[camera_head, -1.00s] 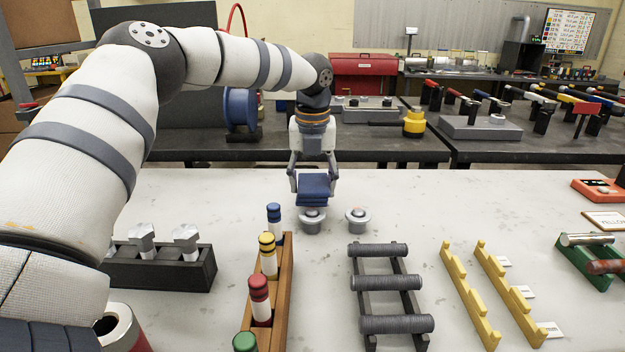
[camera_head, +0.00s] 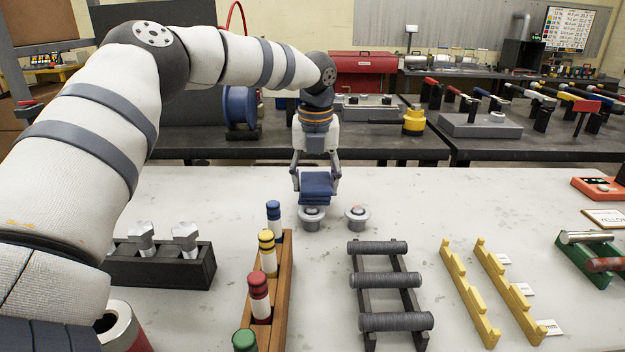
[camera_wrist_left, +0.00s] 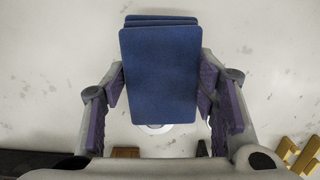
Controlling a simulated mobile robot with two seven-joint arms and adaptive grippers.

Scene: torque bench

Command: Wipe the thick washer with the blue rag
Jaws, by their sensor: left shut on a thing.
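The blue rag (camera_head: 317,187) is a folded pad held between the fingers of my left gripper (camera_head: 316,178). The gripper is shut on it. In the left wrist view the rag (camera_wrist_left: 160,75) fills the space between the purple finger pads of the gripper (camera_wrist_left: 162,95). Two round metal pieces stand on the white table: the left one (camera_head: 312,219) is directly below the rag and partly covered by it, the right one (camera_head: 357,219) is uncovered. I cannot tell which is the thick washer, or whether the rag touches the left piece. My right gripper is out of view.
A wooden rack (camera_head: 286,270) of colour-banded pegs and a dark block (camera_head: 165,272) with bolts stand at front left. A rack of threaded rods (camera_head: 390,282) and yellow notched rails (camera_head: 485,285) are to the right. The table behind the metal pieces is clear.

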